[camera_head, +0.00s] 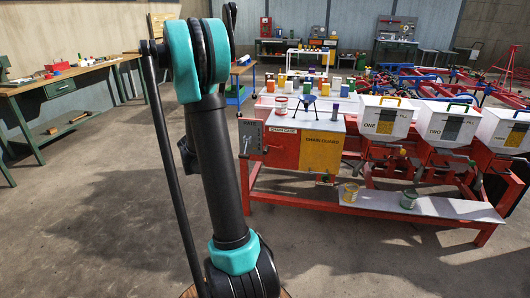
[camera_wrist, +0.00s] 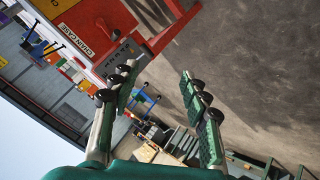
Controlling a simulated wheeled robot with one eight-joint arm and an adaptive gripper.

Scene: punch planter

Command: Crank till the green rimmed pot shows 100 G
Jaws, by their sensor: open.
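A small pot with a green rim (camera_head: 408,198) stands on the grey lower shelf (camera_head: 450,208) of the red bench in the head view, below the white hopper marked TWO (camera_head: 447,121). A yellow-rimmed pot (camera_head: 349,193) stands left of it, nearer the hopper marked ONE (camera_head: 385,117). Dark crank mechanisms (camera_head: 447,165) sit under the hoppers; their exact handles are too small to tell. No pot reading is legible. My gripper (camera_wrist: 158,100) is open and empty in the wrist view, apart from the bench. The head view does not show its fingers.
A grey box (camera_head: 250,136) and the red and yellow CHAIN CASE and CHAIN GUARD cabinet (camera_head: 303,148) form the bench's left end. A third white hopper (camera_head: 507,130) stands at the right. A green workbench (camera_head: 60,88) lines the left wall. Open floor (camera_head: 350,260) lies before the bench.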

